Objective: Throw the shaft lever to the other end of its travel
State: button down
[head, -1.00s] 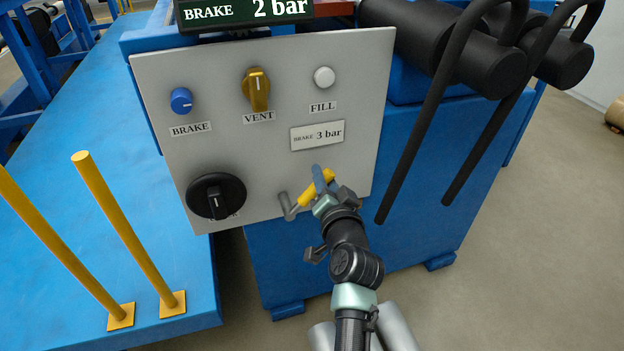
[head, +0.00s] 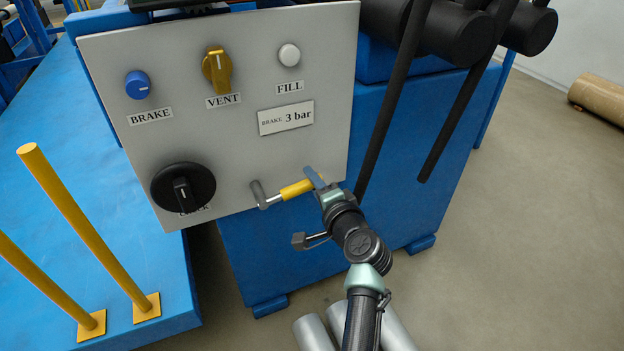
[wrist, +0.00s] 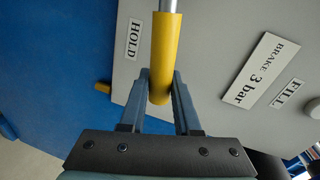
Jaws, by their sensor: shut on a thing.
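The shaft lever (head: 297,189) has a grey crank arm at the lower part of the grey panel and a yellow grip that points to the right in the head view. In the wrist view its yellow grip (wrist: 165,60) lies between my two fingers. My gripper (head: 316,180) is shut on the outer end of the yellow grip. Its fingers also show in the wrist view (wrist: 160,98). A label reading HOLD (wrist: 133,40) is on the panel beside the lever in the wrist view. The lever's pivot is out of the wrist view.
The panel (head: 230,140) carries a blue BRAKE knob (head: 137,85), a yellow VENT handle (head: 217,70), a white FILL button (head: 289,54), a black rotary knob (head: 183,188) and a "BRAKE 3 bar" plate (head: 286,117). Black bars (head: 395,95) hang right of it. Yellow posts (head: 85,230) stand at left.

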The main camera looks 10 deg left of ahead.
jog(key=shift+f, duration=0.2)
jog(key=c, duration=0.6)
grip_release()
jog(key=shift+s+d+r+p, duration=0.2)
jog(key=shift+s+d+p, duration=0.1)
jog(key=shift+s, duration=0.1)
jog(key=p+v, duration=0.4)
jog(key=v, duration=0.8)
